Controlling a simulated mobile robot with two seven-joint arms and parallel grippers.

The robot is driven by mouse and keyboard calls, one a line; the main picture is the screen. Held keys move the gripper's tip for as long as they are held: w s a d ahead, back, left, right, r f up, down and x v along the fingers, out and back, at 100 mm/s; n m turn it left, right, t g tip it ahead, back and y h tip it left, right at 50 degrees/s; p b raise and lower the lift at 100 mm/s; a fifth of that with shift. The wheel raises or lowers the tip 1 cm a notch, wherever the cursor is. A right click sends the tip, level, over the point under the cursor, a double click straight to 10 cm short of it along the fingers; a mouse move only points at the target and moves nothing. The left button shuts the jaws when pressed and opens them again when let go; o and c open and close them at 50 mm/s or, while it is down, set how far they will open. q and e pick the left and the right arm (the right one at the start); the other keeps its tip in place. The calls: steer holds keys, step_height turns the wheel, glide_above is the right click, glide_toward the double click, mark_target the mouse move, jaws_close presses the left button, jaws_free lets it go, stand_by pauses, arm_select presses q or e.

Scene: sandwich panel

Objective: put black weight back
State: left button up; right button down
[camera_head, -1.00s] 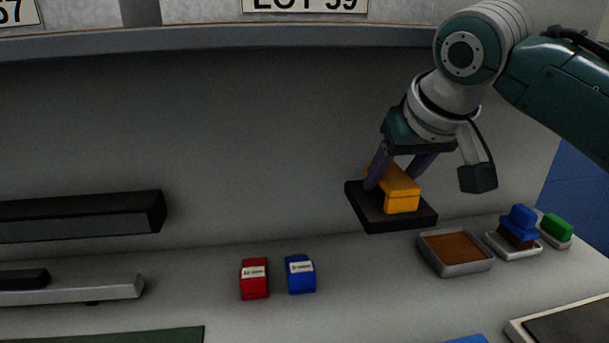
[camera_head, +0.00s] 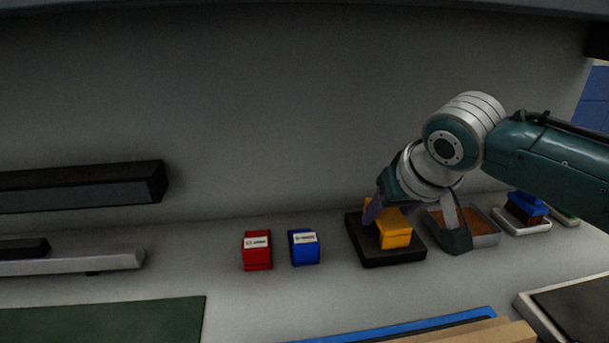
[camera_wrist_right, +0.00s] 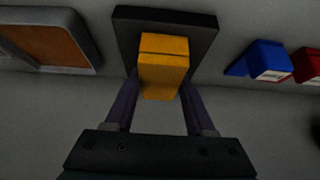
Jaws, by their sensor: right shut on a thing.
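The black weight is a flat dark slab (camera_head: 385,259) with a yellow-orange block (camera_head: 396,237) on top as its handle. It stands at the right of the bench, just right of the blue box, and looks level on or very near the surface. My right gripper (camera_head: 385,214) is shut on the yellow handle from above. In the right wrist view the two purple fingers reach to the sides of the yellow block (camera_wrist_right: 163,62), with the black slab (camera_wrist_right: 205,38) beyond it. Whether the slab's underside touches the bench is hidden. My left gripper is not in view.
A red box (camera_head: 257,250) and a blue box (camera_head: 304,247) stand left of the weight. A grey tray with brown content (camera_head: 484,236) is close on its right, partly behind my wrist. A blue brush (camera_head: 526,206) lies farther right. A green mat (camera_head: 105,322) is front left.

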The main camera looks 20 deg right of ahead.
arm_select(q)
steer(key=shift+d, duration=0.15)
arm_select(e)
steer(key=shift+w+r, duration=0.1)
steer(key=shift+w, duration=0.1)
steer(key=c, duration=0.7)
jaws_free()
steer(key=shift+s+f, duration=0.15)
steer(key=shift+f, duration=0.05)
steer(key=o, duration=0.5)
steer(key=shift+c, duration=0.2)
steer(key=shift+r, duration=0.15)
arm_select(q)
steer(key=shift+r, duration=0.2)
arm_select(e)
steer(key=shift+r, duration=0.3)
arm_select(q)
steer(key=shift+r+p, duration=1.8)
steer(key=shift+p, duration=0.2)
arm_select(e)
steer(key=v, duration=1.1)
steer(key=shift+s+r, duration=0.2)
